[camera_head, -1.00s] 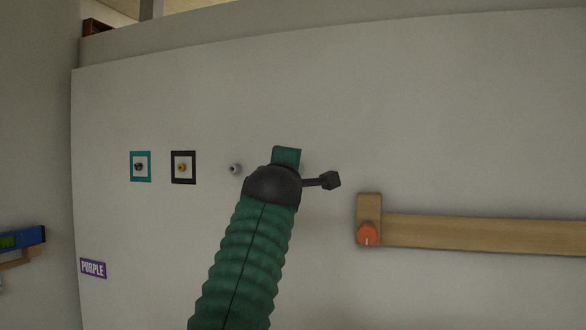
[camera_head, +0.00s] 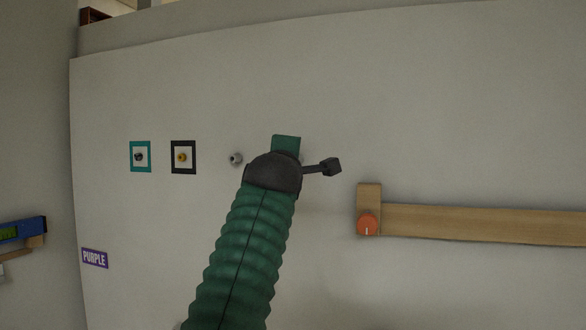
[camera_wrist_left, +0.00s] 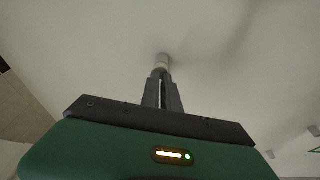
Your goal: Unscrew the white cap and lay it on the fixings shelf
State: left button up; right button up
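A small whitish cylinder, which I take for the white cap (camera_wrist_left: 162,60), stands on the wall in the left wrist view. The two fingers of my left gripper (camera_wrist_left: 161,73) sit close together with their tips at it, and they look shut on it. The grip itself is small and dim. In the head view my green left arm and dark wrist (camera_head: 273,173) cover the cap and the fingertips. My right gripper is not in view. No shelf marked for fixings can be made out.
A silver stub (camera_head: 236,158) is left of my wrist. Further left are a black-framed yellow fitting (camera_head: 183,157) and a teal-framed dark one (camera_head: 140,157). A wooden rail (camera_head: 480,222) with an orange knob (camera_head: 367,225) is at right. A purple sign (camera_head: 95,258) is low left.

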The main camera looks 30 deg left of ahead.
pick_arm(q)
jog(key=m+t+h+b, duration=0.1)
jog(key=m, duration=0.5)
jog(key=m+t+h+b, duration=0.1)
jog(key=m, duration=0.6)
jog(key=m+t+h+b, duration=0.1)
jog(key=m+t+h, duration=0.1)
jog(key=m, duration=0.5)
jog(key=shift+w+a+f, duration=0.25)
jog(key=shift+a+f, duration=0.05)
jog(key=shift+d, duration=0.1)
jog(key=shift+c, duration=0.4)
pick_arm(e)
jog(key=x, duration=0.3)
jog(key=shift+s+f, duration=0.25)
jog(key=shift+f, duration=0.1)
